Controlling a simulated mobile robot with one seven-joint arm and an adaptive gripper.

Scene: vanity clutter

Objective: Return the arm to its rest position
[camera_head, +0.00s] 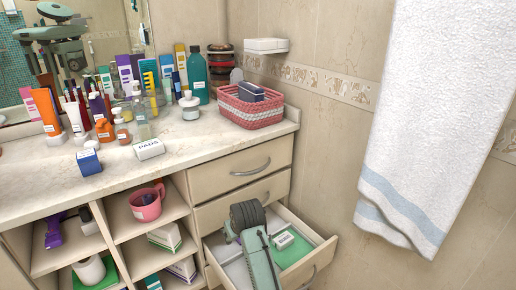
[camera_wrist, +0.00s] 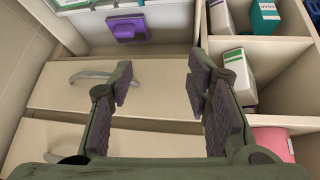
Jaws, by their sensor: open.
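My gripper (camera_wrist: 160,72) is open in the wrist view, with its two dark-padded fingers spread wide and nothing between them. Behind the gap are pale drawer fronts (camera_wrist: 60,112); I cannot tell how far off they are. In the head view a grey-green link of my arm (camera_head: 259,262) with a dark ribbed part reaches up from the bottom edge, in front of the open drawer (camera_head: 318,262). It hides part of that drawer. I cannot make out the fingertips in the head view.
The counter (camera_head: 205,142) holds many bottles, a pink basket (camera_head: 250,112) and a box marked PADS (camera_head: 149,149). Open shelves at left hold a pink mug (camera_head: 147,205) and boxes. The open drawer juts out, with a green item (camera_head: 292,252) inside. A white towel (camera_head: 425,120) hangs at right.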

